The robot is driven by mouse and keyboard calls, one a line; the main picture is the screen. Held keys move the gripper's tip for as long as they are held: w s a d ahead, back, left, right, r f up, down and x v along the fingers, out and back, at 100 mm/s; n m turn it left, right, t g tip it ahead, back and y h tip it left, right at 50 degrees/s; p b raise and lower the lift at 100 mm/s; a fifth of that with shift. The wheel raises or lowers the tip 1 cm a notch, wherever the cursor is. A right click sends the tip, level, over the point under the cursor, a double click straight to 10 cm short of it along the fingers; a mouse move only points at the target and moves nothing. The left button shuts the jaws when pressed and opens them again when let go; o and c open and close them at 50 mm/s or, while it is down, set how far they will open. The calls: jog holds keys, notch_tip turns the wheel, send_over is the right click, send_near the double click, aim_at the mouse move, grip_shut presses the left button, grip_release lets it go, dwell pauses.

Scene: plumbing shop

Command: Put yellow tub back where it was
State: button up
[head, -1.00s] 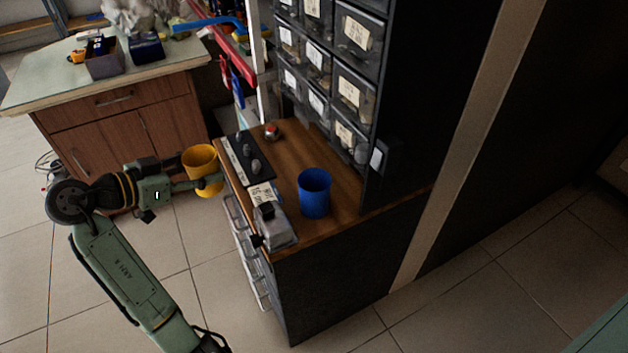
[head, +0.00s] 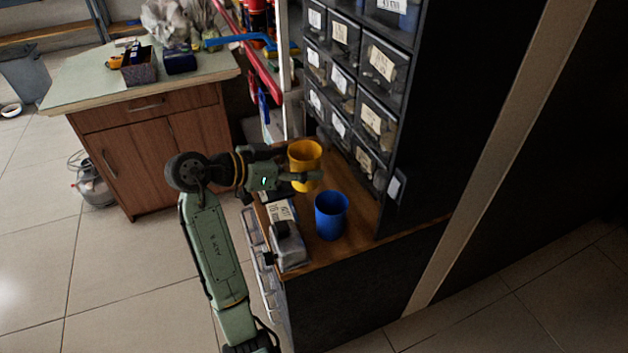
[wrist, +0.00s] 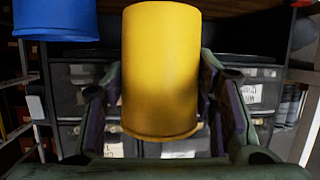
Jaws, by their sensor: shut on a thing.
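The yellow tub (head: 305,165) is in my gripper (head: 300,177), over the wooden top of the dark cabinet in the head view. In the wrist view the tub (wrist: 161,75) fills the middle, with a finger of my gripper on each side of it. I cannot tell whether its base touches the wooden top. A blue tub (head: 331,215) stands upright on the wooden top, nearer than the yellow tub. The blue tub also shows at the upper left of the wrist view (wrist: 56,18).
The wooden top (head: 365,222) holds a grey boxy item (head: 288,245) at its near left edge. A rack of labelled drawers (head: 360,90) rises along its back. A separate wooden workbench (head: 150,150) stands at the left, with boxes on it. Open tiled floor lies between.

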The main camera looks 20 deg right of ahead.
aim_at(314, 186)
jog(key=shift+d+r, duration=0.1)
jog(key=shift+d, duration=0.9)
notch_tip(314, 186, down, 2)
jog(key=shift+d+f+p, duration=0.1)
jog(key=shift+f+p, duration=0.1)
jog(key=shift+p, duration=0.1)
notch_tip(314, 186, down, 4)
jog(key=shift+r+p, duration=0.2)
jog(key=shift+p, duration=0.1)
jog(key=shift+d+f+p, duration=0.15)
jog(key=shift+f+p, duration=0.15)
jog(key=shift+f, duration=0.25)
jog(key=shift+w+f, duration=0.1)
jog(key=shift+f, duration=0.05)
jog(key=shift+f, duration=0.15)
jog(key=o, duration=0.8)
jog(key=shift+o, duration=0.2)
